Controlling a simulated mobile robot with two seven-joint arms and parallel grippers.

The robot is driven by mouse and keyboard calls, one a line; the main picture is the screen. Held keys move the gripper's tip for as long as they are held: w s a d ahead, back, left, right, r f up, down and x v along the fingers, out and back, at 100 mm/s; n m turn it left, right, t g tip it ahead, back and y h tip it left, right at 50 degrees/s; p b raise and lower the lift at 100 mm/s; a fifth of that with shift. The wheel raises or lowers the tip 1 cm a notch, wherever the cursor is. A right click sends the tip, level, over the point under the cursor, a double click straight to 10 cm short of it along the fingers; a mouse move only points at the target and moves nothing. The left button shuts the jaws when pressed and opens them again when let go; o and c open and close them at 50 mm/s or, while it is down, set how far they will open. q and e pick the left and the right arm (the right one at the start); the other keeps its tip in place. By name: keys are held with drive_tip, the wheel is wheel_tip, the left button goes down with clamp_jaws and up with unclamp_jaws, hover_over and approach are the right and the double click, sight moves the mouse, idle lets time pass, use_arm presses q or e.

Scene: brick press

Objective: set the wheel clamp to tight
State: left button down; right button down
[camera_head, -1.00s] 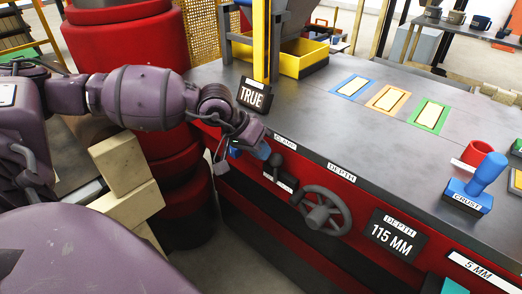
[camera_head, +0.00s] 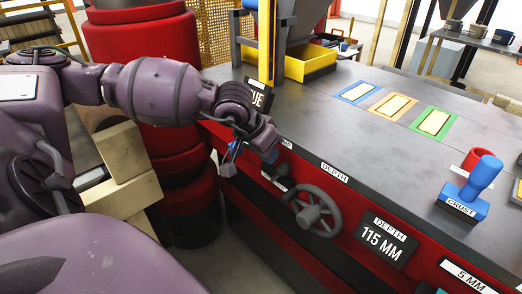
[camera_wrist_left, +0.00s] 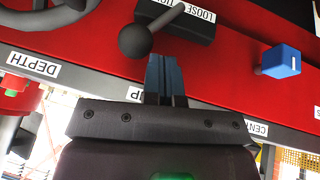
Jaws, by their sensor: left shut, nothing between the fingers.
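The wheel clamp lever (camera_head: 282,170) is on the red front of the press, just left of the grey handwheel (camera_head: 317,212). In the left wrist view its round dark knob (camera_wrist_left: 135,42) is on a short rod in front of a black plate (camera_wrist_left: 190,22) reading "LOOSE", seen upside down; its other word is cut off. My left gripper (camera_head: 271,156) is close by the lever. In the left wrist view its fingers (camera_wrist_left: 163,66) are shut and empty, with their tips beside the knob; I cannot tell whether they touch. My right gripper is out of view.
A blue knob (camera_wrist_left: 281,61) sticks out at the right in the wrist view. A depth sign (camera_head: 387,240) reads 115 MM. Wooden blocks (camera_head: 125,155) are left, under my arm.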

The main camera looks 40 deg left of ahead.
use_arm(q)
drive_tip(key=shift+d+f+b, duration=0.1)
drive_tip(key=shift+d+b, duration=0.3)
drive_tip(key=shift+d, duration=0.45)
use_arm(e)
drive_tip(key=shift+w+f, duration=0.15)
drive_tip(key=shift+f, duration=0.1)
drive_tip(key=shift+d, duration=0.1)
